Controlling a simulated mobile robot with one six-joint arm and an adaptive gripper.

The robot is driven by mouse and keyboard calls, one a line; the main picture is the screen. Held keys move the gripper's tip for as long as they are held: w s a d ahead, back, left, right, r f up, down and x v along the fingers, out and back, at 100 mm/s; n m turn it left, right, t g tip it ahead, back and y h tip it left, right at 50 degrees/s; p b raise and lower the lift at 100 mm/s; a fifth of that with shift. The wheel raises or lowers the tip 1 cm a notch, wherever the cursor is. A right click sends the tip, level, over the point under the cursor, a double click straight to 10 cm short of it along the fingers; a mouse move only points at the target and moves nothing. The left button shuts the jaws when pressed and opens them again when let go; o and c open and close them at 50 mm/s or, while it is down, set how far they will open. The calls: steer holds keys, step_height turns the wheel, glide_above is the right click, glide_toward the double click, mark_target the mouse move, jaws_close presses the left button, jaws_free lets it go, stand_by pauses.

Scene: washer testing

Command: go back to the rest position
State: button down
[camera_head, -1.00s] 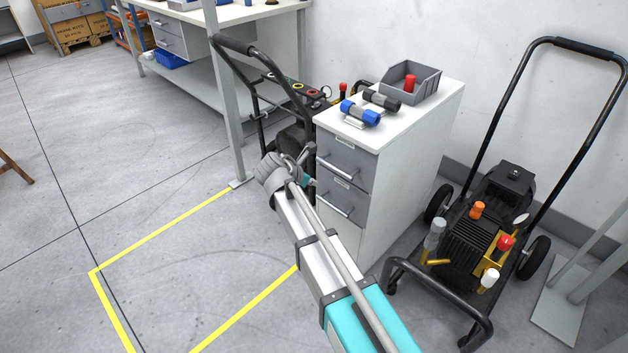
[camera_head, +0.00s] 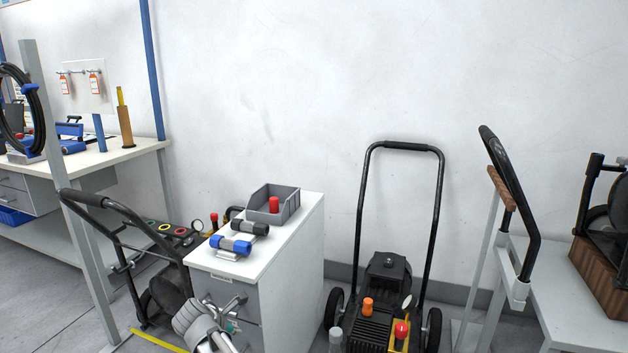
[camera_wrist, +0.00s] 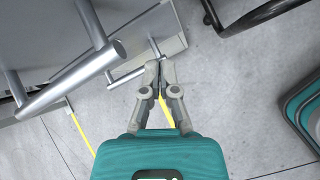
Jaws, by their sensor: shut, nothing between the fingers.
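My gripper (camera_wrist: 160,75) shows in the wrist view with its two grey fingertips together and nothing between them. It points down toward the grey floor, just right of the drawer handles (camera_wrist: 75,82) of the white cabinet. In the head view, my arm's wrist end is at the bottom, in front of the drawers of the white cabinet (camera_head: 290,275); the fingertips are hard to make out there.
A black pressure washer with a tall handle (camera_head: 400,147) stands right of the cabinet. Another cart (camera_head: 150,250) stands left of it, beside a grey post (camera_head: 80,220). A workbench (camera_head: 130,152) is at left, a grey table (camera_head: 580,310) at right. Yellow floor tape (camera_head: 160,341) runs below.

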steer(key=s+d+f+m+g+y, duration=0.15)
steer(key=s+d+m, duration=0.25)
steer(key=d+m, duration=0.7)
steer(key=s+d+f+m+g+y, duration=0.1)
steer(key=s+d+m+g, duration=0.45)
steer(key=d, duration=0.95)
steer(key=s+d+f+m+y, duration=0.1)
steer(key=s+d+f+m, duration=0.1)
steer(key=d+m, duration=0.9)
step_height(320, 180, up, 38)
steer(key=d+p, duration=0.1)
steer(key=p, duration=3.6)
steer(key=shift+d+f+n, duration=0.15)
steer(key=shift+d+n, duration=0.1)
steer(key=shift+n, duration=0.2)
